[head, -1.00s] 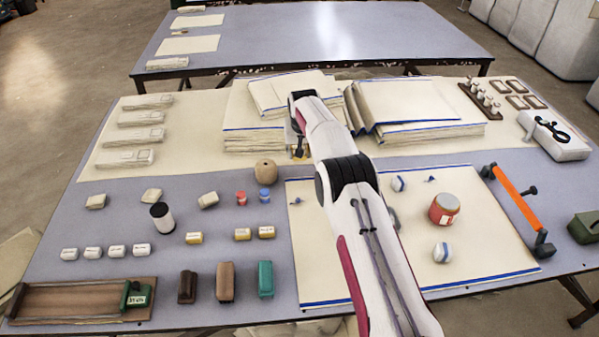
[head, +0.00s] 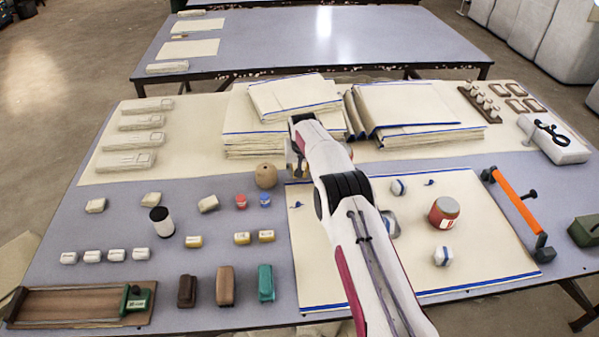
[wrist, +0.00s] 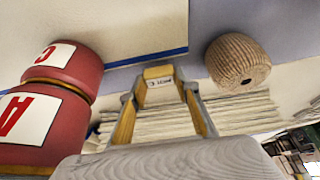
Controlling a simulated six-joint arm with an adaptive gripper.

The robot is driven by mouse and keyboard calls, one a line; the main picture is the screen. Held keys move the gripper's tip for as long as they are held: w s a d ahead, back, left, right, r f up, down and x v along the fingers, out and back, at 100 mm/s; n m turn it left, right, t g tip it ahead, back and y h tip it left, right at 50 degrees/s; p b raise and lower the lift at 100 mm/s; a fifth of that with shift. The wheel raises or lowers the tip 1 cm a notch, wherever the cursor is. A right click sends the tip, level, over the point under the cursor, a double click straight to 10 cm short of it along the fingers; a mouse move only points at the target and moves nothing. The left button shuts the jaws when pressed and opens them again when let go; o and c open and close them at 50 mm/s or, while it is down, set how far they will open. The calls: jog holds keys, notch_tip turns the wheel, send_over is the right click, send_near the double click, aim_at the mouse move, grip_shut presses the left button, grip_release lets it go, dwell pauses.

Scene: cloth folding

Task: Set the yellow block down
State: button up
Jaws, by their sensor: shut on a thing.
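My gripper (wrist: 160,92) is shut on a yellow block (wrist: 158,72) with a pale printed label; the block shows between the fingertips in the wrist view. In the head view my arm reaches to the middle of the table, and my gripper (head: 301,168) is mostly hidden behind its own links, just right of the beige twine ball (head: 266,174). I cannot tell whether the block touches the surface below. Other small yellow blocks with white labels, one (head: 194,242) and a pair (head: 242,238), stand on the table at the left.
Folded cloth stacks (head: 262,142) lie beyond my gripper. A blue-edged cloth (head: 325,285) lies to the right, with a red can (head: 444,212) on it. In the wrist view, labelled red shapes (wrist: 70,65) are close at the left. The twine ball (wrist: 237,62) is at the right.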

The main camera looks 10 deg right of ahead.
jog(key=shift+f, duration=0.45)
jog(key=shift+f, duration=0.4)
jog(key=o, duration=0.9)
jog(key=shift+r, duration=0.15)
jog(key=shift+s+r, duration=0.15)
jog(key=shift+r, duration=0.55)
jog(key=v, duration=1.1)
jog(key=shift+s, duration=0.1)
